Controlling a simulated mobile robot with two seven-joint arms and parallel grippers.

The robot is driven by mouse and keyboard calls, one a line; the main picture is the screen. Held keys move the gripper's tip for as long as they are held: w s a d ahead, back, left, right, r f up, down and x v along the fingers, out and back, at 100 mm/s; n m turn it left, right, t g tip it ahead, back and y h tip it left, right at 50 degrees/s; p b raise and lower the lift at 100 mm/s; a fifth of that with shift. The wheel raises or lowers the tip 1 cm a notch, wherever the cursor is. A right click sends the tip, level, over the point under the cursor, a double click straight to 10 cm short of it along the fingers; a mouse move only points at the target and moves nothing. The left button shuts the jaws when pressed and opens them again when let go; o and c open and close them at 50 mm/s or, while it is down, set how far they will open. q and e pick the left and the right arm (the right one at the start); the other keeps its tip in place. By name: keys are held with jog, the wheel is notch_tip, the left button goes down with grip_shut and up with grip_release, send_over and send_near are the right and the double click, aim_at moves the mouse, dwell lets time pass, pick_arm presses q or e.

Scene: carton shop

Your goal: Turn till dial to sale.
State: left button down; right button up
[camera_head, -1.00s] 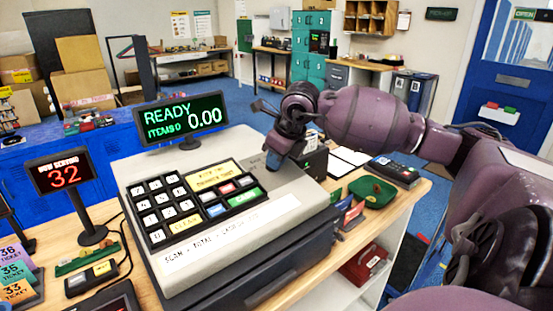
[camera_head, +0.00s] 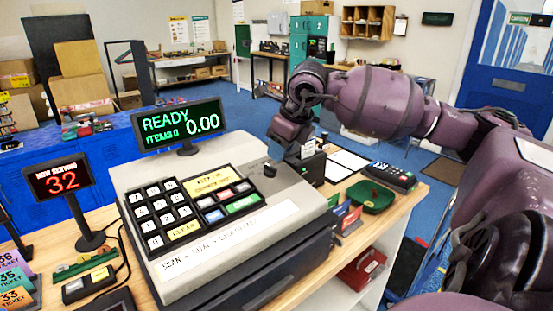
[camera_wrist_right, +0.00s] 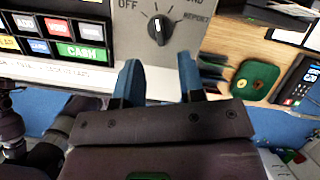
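The till (camera_head: 210,235) stands on the wooden counter, and its display (camera_head: 181,125) reads READY, ITEMS 0, 0.00. The black till dial (camera_head: 270,170) is at the upper right of its top. In the right wrist view, the dial (camera_wrist_right: 159,29) has its white pointer mark roughly upward, right of the OFF label; REPORT is at its right. Other labels are cut off at the top edge. My right gripper (camera_wrist_right: 160,80) is open and empty, its two blue fingers apart and clear of the dial. In the head view, the right hand (camera_head: 291,132) is beyond and right of the dial. My left gripper is not in view.
A keypad (camera_head: 190,212) lies left of the dial. A green tray (camera_head: 370,196) and a card terminal (camera_head: 389,176) are on the counter to the right. A ticket display (camera_head: 60,178) showing 32 stands at left.

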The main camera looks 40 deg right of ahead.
jog(key=shift+v, duration=2.5)
